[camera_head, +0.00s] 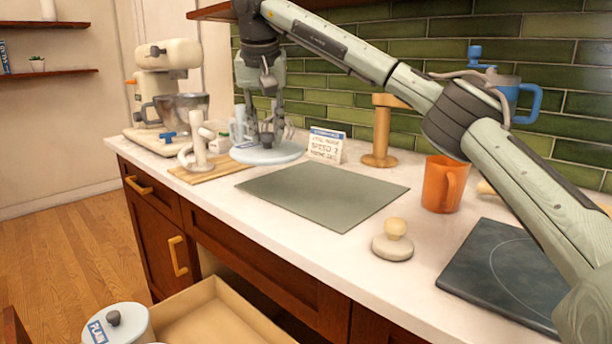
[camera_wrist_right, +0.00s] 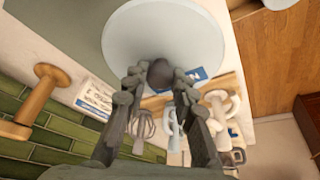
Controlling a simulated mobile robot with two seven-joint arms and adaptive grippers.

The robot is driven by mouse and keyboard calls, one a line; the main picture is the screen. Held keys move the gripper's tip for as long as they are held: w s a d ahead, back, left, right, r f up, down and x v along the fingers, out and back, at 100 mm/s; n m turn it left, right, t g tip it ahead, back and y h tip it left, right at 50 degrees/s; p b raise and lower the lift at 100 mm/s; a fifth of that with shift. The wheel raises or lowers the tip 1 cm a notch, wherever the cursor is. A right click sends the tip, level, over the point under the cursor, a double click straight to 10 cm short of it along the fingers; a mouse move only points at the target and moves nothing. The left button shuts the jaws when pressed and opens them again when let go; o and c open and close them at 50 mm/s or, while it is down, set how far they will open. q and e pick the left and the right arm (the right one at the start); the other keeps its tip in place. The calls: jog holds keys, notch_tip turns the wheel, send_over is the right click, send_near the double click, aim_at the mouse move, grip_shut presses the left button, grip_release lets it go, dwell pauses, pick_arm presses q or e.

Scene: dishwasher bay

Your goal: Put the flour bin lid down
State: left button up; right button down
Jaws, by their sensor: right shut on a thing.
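The flour bin lid (camera_head: 262,155) is a pale blue-white disc, level, at or just above the counter behind the grey-green mat. I cannot tell whether it touches the counter. In the right wrist view the lid (camera_wrist_right: 150,38) shows with its dark knob (camera_wrist_right: 161,73) between the fingers. My right gripper (camera_head: 268,138) is above the lid and shut on the knob; it also shows in the right wrist view (camera_wrist_right: 158,82). My left gripper is not in view.
A wooden board with a white utensil (camera_head: 198,148) lies left of the lid, and a recipe card (camera_head: 326,146) stands right. The mat (camera_head: 325,194) is bare. A mixer (camera_head: 168,95) stands behind left. Below are an open drawer (camera_head: 215,310) and a lidded white canister (camera_head: 128,318).

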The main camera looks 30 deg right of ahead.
jog(key=d+f, duration=0.1)
jog(key=d, duration=0.1)
jog(key=s+d+f, duration=0.1)
jog(key=d+f, duration=0.1)
jog(key=d, duration=0.1)
jog(key=d+f, duration=0.2)
jog(key=d, duration=0.1)
jog(key=shift+s+d+f, duration=0.1)
jog(key=shift+s+d, duration=0.05)
jog(key=shift+s, duration=0.15)
notch_tip(320, 180, down, 4)
jog(key=shift+r, duration=0.1)
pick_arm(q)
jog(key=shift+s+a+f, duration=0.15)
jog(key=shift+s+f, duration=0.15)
pick_arm(e)
jog(key=shift+f, duration=0.2)
jog(key=c, duration=1.3)
grip_release()
jog(key=shift+c, duration=0.2)
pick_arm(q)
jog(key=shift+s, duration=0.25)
pick_arm(e)
jog(key=shift+o, duration=0.6)
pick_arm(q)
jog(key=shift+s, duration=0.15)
